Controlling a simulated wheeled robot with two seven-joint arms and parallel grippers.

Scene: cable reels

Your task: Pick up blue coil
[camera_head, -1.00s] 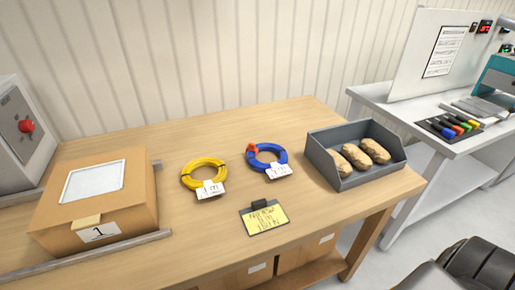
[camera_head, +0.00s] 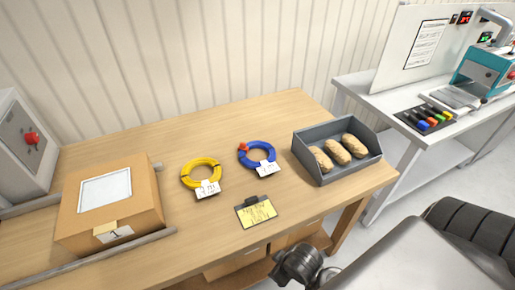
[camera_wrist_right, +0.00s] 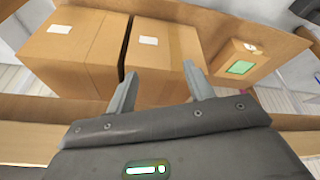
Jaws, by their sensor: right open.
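The blue coil (camera_head: 258,156) lies flat on the wooden table, with a red piece at its upper left and a white tag at its front. A yellow coil (camera_head: 201,174) with a white tag lies to its left. My right gripper (camera_wrist_right: 160,88) shows in the right wrist view with its two fingers apart and nothing between them. It faces cardboard boxes under the tabletop. In the head view a dark part of my right arm (camera_head: 298,265) is at the bottom, in front of the table edge and away from the coil. My left gripper is not in view.
A grey bin (camera_head: 338,158) with several brown packages stands right of the blue coil. A yellow note (camera_head: 257,212) lies in front of it. A cardboard box (camera_head: 110,203) is at the left. Boxes (camera_wrist_right: 72,50) sit under the table. Another bench (camera_head: 425,110) is at the right.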

